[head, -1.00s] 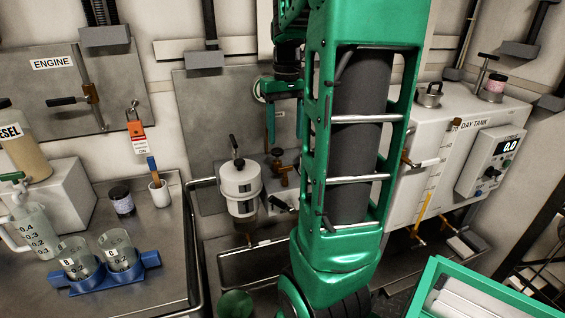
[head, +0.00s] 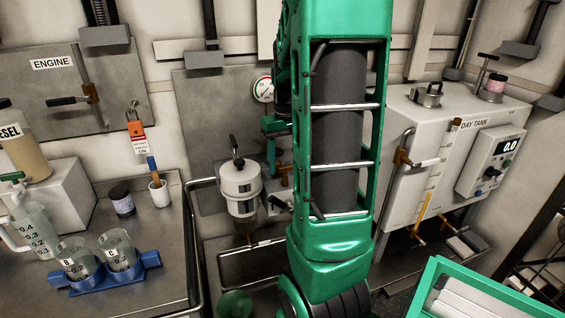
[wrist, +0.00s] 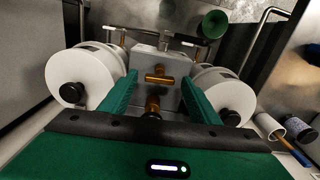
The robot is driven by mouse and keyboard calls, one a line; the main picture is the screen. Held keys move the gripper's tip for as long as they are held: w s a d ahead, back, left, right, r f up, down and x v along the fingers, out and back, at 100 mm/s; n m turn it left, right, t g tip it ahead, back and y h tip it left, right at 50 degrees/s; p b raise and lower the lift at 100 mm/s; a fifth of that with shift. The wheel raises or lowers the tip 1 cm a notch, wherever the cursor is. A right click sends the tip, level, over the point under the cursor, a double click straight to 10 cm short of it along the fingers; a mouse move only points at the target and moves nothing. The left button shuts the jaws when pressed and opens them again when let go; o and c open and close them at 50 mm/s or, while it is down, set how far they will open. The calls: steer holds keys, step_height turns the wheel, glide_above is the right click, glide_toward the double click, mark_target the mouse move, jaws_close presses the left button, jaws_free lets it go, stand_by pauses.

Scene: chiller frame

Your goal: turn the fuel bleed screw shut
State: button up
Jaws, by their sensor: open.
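In the wrist view my gripper (wrist: 159,80) is open, with one green finger on each side of a brass cross-handled fitting (wrist: 159,74) on a grey block. A second brass fitting with a dark end (wrist: 152,106) stands nearer the palm, also between the fingers. I cannot tell for sure which of the two is the bleed screw, nor whether a finger touches either. In the head view brass shows (head: 284,170) just right of my gripper's lowered finger (head: 271,154); my arm hides much of the area.
A white filter canister (head: 240,188) stands close left of the fittings; in the wrist view canisters flank both fingers, the other one at left (wrist: 78,80). A gauge (head: 263,89) is above.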

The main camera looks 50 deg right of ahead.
steer(key=c, duration=1.1)
steer(key=shift+o, duration=0.2)
steer(key=shift+m, duration=0.3)
steer(key=o, duration=1.1)
steer(key=shift+c, duration=0.2)
steer(key=shift+r, duration=0.1)
step_height(320, 180, up, 11)
steer(key=shift+f, duration=0.2)
